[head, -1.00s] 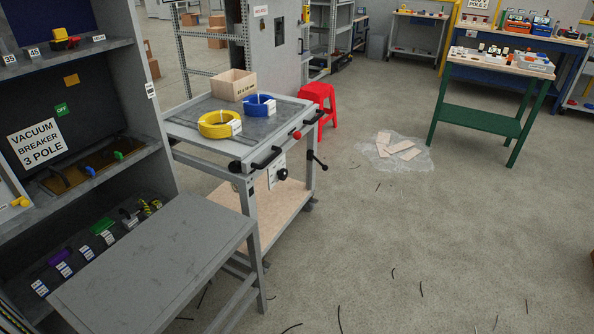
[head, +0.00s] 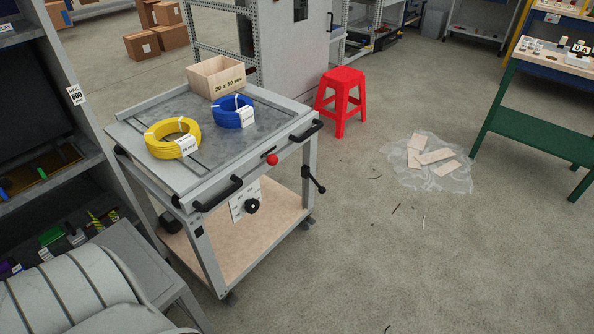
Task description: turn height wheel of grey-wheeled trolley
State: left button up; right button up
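The trolley (head: 206,251) stands left of centre, with a grey top and a lower wooden shelf. A small castor (head: 308,223) shows at its right leg; I cannot clearly tell its colour. A round black hand knob (head: 252,206) sits on a white marked plate (head: 237,209) below the top's front edge. A black crank handle (head: 316,184) hangs at the right leg. A red ball knob (head: 272,159) is on the front edge between two black bar handles. Neither of my grippers is in view.
A yellow cable coil (head: 172,138), a blue coil (head: 232,111) and a wooden box (head: 216,77) are on the trolley top. A red stool (head: 341,101) stands behind right. A cabinet (head: 62,110) and grey table (head: 150,262) are left. The floor right of the trolley is mostly clear.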

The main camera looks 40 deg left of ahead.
aim_at(251, 205)
jog(key=i+l+u, duration=0.1)
jog(key=i+u, duration=0.25)
jog(key=i+l+u, duration=0.2)
jog(key=i+u, duration=0.2)
jog(key=i+l+u, duration=0.35)
jog(key=i, duration=0.15)
